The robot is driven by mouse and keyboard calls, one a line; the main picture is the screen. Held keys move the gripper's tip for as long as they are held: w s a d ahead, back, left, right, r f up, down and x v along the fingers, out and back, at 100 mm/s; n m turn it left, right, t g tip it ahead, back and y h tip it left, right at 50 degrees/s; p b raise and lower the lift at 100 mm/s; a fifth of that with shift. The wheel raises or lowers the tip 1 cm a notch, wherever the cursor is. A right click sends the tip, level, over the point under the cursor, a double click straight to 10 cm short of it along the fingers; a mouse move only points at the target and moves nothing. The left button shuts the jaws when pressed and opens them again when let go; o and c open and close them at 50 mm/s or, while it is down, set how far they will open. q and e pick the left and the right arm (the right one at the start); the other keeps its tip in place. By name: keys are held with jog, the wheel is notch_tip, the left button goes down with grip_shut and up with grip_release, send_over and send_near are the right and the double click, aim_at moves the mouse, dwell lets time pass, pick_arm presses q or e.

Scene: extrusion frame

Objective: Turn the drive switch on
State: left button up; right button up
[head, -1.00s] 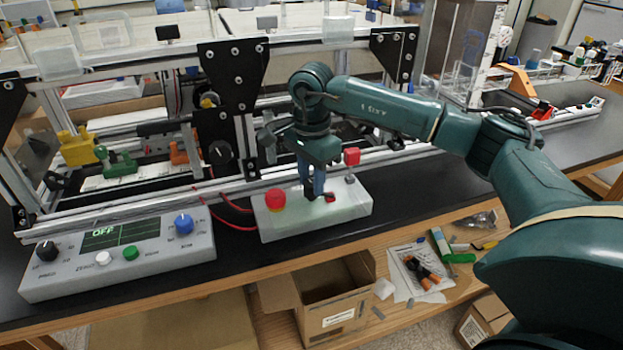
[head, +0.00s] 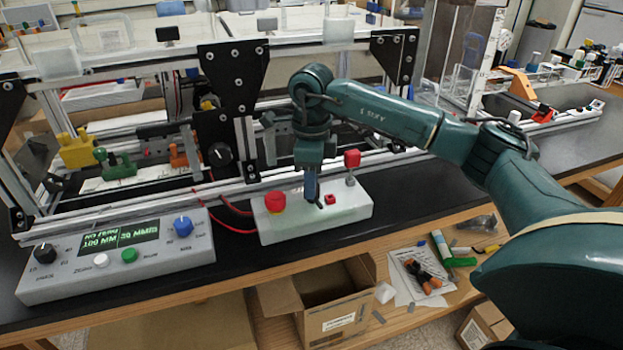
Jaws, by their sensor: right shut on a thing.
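The white control box (head: 355,207) sits on the dark bench top, with a red mushroom button (head: 275,202) at its left and a red-capped post (head: 351,159) at its back right. A small red switch part (head: 330,199) shows on its top, right beside my right fingers. My right gripper (head: 313,198) points down at the drive switch and is shut on it; the fingers hide most of the contact. My left gripper is not in view.
The grey console (head: 190,251) with knobs and buttons stands to the left. The extrusion frame (head: 225,120) rises behind the box. Red cables (head: 235,226) run at the box's left side. An open cardboard box (head: 335,300) is on the shelf below.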

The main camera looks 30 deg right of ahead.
jog(key=shift+r+m, duration=0.1)
jog(key=shift+m, duration=0.3)
jog(key=o, duration=1)
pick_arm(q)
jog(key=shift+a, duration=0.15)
pick_arm(e)
notch_tip(320, 180, up, 13)
jog(key=shift+r, duration=0.1)
dwell(0.5)
